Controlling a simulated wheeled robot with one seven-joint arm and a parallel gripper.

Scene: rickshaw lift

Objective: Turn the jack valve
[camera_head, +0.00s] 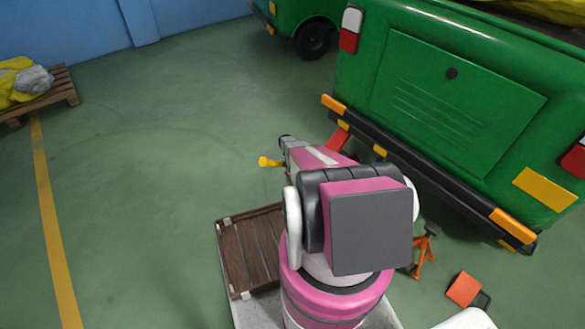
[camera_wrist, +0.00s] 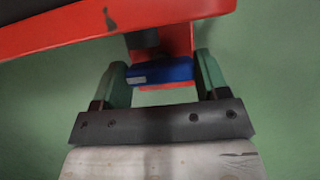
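The red jack (camera_head: 339,139) shows only in part in the head view, by the green vehicle's rear bumper, behind my arm. In the wrist view its red body (camera_wrist: 150,12) crosses the top. A blue valve piece (camera_wrist: 160,72) sits below that body, beside a red bracket. My gripper (camera_wrist: 160,76) has its two green fingers apart, one on each side of the blue piece. The fingers look very close to its ends; whether they touch it is unclear. My arm hides the gripper and valve in the head view.
The green vehicle (camera_head: 455,95) fills the upper right, with its dark bumper (camera_head: 430,172) close to my arm. An orange stand (camera_head: 424,250) and an orange block (camera_head: 463,289) are at lower right. A yellow-ended piece (camera_head: 268,162) sticks out left of my arm. Open floor lies left.

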